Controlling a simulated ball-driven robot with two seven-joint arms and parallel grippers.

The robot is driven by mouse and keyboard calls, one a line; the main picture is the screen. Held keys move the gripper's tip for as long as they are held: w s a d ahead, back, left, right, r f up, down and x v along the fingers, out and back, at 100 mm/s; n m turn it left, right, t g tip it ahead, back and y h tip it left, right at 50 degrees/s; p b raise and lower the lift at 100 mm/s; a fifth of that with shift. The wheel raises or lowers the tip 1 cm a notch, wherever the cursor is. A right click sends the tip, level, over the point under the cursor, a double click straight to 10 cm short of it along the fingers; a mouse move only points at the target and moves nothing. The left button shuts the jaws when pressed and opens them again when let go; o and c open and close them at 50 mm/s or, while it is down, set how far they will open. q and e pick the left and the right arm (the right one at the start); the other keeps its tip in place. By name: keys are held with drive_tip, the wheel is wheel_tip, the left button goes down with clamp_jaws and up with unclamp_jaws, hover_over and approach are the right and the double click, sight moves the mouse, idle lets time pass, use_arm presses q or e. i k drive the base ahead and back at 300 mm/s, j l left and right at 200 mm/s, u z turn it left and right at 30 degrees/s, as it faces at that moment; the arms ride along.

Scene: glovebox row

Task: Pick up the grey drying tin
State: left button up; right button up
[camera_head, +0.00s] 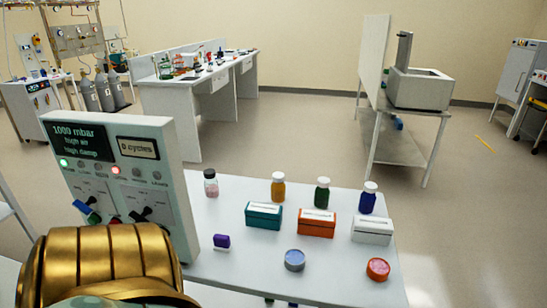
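The grey drying tin (294,260) is a small round blue-grey tin with a flat lid. Neither of my grippers can be made out in the head view. A gold ribbed shape, probably part of my arm, fills the lower left corner.
On the table stand a teal box (264,215), an orange box (316,223), a white box (371,229), several capped bottles and a small purple item (221,241). A control panel (125,165) with switches rises at the left. The tabletop around the tin is clear.

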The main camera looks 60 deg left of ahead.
sight(295, 259)
drive_tip(key=k+u, duration=0.1)
drive_tip(key=u, duration=1.4)
